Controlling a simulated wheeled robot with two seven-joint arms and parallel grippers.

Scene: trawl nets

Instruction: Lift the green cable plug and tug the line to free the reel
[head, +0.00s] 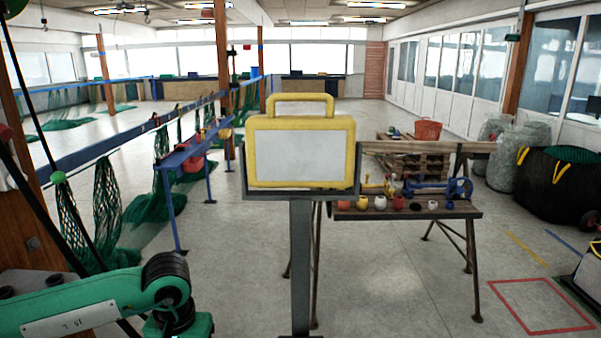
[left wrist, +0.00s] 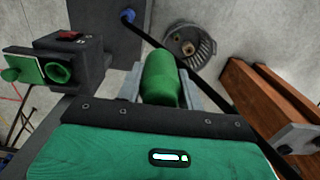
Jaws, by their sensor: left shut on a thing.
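In the left wrist view my left gripper (left wrist: 162,85) is shut on the green cable plug (left wrist: 160,78), a rounded green cylinder between its two grey fingers. The plug's lower end is hidden by my gripper body. A dark line (left wrist: 220,85) passes beside it, running from a blue fitting at the top down to the right. A dark box (left wrist: 75,60) with an empty green-ringed socket (left wrist: 58,72) is to the left, apart from the plug. I cannot make out the reel for certain. In the head view only my green left arm shows, at bottom left; my right gripper is out of view.
In the head view a yellow-framed panel (head: 300,152) on a post stands ahead, before a workbench (head: 430,210). Green nets (head: 110,210) hang at left.

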